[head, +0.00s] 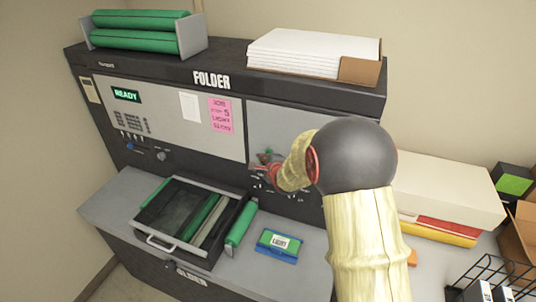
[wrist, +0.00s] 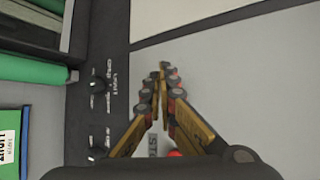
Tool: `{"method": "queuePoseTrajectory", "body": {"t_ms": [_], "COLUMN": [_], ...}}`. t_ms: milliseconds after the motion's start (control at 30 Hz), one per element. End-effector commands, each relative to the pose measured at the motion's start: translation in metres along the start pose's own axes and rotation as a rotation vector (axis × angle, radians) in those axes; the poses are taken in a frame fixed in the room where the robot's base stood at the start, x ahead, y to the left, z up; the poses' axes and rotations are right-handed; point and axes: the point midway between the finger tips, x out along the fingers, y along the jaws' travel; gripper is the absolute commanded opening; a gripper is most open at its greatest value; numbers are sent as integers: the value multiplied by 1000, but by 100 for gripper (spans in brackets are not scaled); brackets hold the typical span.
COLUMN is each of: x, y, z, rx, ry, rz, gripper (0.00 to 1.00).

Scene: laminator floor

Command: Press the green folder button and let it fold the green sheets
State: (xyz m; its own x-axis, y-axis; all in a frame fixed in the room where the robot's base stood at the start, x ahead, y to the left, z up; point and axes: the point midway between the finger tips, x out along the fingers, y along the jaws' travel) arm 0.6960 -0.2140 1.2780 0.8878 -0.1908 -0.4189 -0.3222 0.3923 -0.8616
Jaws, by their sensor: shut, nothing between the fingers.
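The folder (head: 212,104) is a dark machine with grey panels, and its small screen (head: 126,95) reads READY in green. My gripper (head: 265,160) is in front of the right grey panel (head: 256,122), mostly hidden behind my arm. In the wrist view my gripper (wrist: 163,68) is shut and empty, its fingertips over bare grey panel. A red round part (wrist: 175,153) shows below the fingers beside partly hidden lettering that starts "STA". I cannot make out a green button. A dark tray (head: 158,241) on the lower ledge holds green and pale strips; I cannot tell whether these are sheets.
Green rolls (head: 135,42) and a white paper stack (head: 313,52) sit on top of the machine. A green roll (head: 240,226) and a blue-green box (head: 278,246) lie beside the tray.

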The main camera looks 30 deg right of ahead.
Motion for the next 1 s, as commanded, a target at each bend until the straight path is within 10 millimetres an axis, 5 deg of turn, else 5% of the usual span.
{"method": "queuePoseTrajectory", "body": {"t_ms": [1000], "x": [8], "y": [-6], "z": [-6], "rx": [0], "ry": [0], "rz": [0], "gripper": [0]}}
